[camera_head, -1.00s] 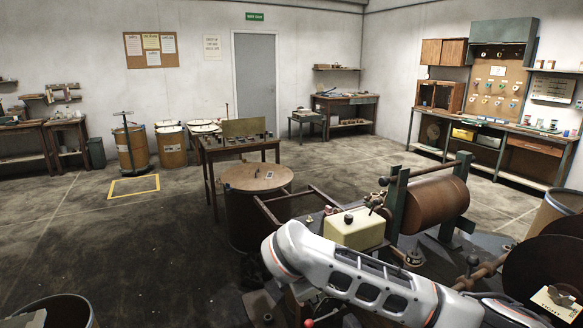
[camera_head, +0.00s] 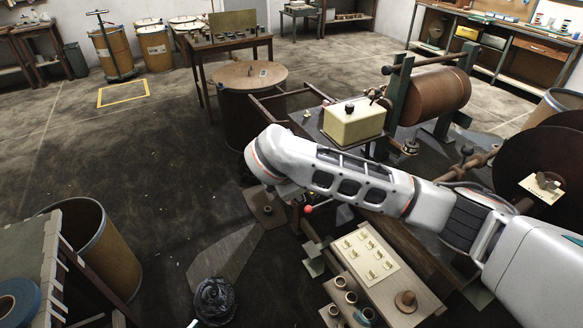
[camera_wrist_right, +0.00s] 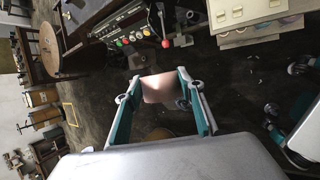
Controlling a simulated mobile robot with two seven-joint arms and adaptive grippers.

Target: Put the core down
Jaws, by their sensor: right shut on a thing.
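My right gripper (camera_wrist_right: 160,90) is shut on a brownish cylindrical core (camera_wrist_right: 160,88), held between its two fingertips. Dark floor shows beyond the core, which is in the air. In the head view my right arm reaches in from the right, and its wrist hides most of the gripper and the core. Several small cores (camera_head: 351,297) stand on a low wooden bench at the bottom of the head view, beside a board with pale switches (camera_head: 368,258).
A winding machine with a cream box (camera_head: 354,122) and a large brown roll (camera_head: 436,95) stands behind the arm. A round-topped drum (camera_head: 250,75) stands beyond it. A bin (camera_head: 95,250) and a table with a blue tape roll (camera_head: 18,300) are at lower left. Open floor lies between.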

